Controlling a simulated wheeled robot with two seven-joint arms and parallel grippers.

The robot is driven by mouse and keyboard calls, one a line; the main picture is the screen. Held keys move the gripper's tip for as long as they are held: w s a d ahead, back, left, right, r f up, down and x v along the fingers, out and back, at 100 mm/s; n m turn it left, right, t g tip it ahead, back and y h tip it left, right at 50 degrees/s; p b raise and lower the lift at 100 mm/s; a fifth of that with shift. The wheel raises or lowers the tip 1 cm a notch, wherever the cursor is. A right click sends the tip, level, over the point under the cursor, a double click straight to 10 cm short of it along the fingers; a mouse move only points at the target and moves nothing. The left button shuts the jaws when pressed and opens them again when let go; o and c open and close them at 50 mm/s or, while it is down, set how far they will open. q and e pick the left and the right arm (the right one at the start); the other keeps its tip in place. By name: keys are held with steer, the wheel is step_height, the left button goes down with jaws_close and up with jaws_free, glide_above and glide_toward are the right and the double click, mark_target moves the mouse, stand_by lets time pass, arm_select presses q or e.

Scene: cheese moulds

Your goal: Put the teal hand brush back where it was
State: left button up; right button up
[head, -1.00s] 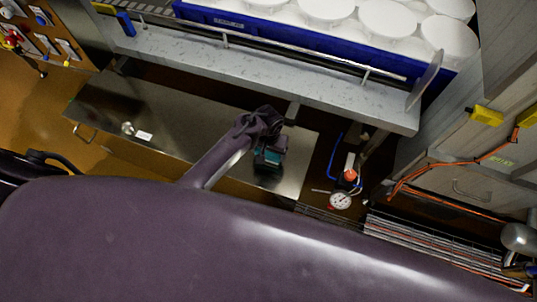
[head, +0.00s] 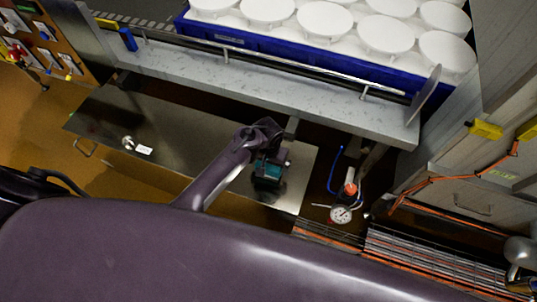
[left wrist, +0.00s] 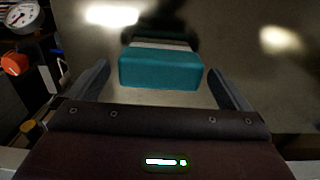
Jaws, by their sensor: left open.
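The teal hand brush (head: 267,171) is near the right end of the steel surface, at my left gripper, in the head view. In the left wrist view the brush shows as a teal block (left wrist: 160,69) with a pale band and a dark part behind it. My left gripper (head: 272,160) is open. Its two fingers (left wrist: 160,84) stand on either side of the brush, with a visible gap on each side. The brush seems to rest on the steel surface. My right gripper is not in view.
The steel surface (head: 160,125) is mostly clear, with a small knob (head: 128,143) and white label. A grey shelf with a rail (head: 250,85) and a blue crate (head: 225,42) of white moulds stand behind. A pressure gauge (head: 340,214) and hoses are to the right.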

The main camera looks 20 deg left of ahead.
mark_target(268, 167)
arm_select(q)
step_height(268, 167, up, 11)
steer(key=shift+f, duration=0.2)
steer(key=shift+s, duration=0.15)
stand_by(0.4)
